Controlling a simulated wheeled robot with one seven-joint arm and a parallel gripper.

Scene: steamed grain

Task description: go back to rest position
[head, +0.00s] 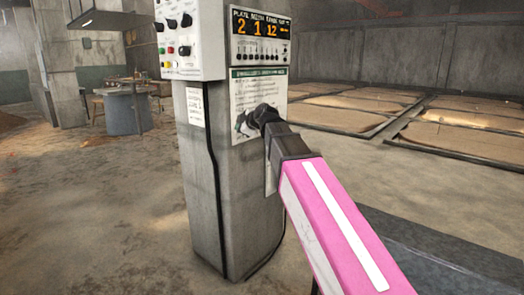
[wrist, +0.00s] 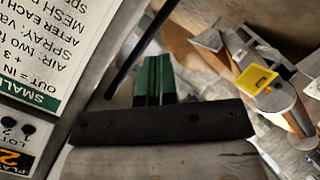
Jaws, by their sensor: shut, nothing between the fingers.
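My gripper shows in the wrist view, with its two green fingers (wrist: 155,79) together and nothing between them. A dark bar crosses the picture at the base of the fingers. In the head view my pink arm reaches up from the lower right, and its dark end stands in front of the concrete pillar (head: 206,207). Whether the arm end touches the pillar cannot be told.
The pillar carries a switch box (head: 186,38), a lit display (head: 262,33) and a printed sign (head: 258,88), which also shows at the wrist view's left (wrist: 75,38). Floor beds (head: 365,103) lie behind right. A round table (head: 127,108) stands far left. The left floor is open.

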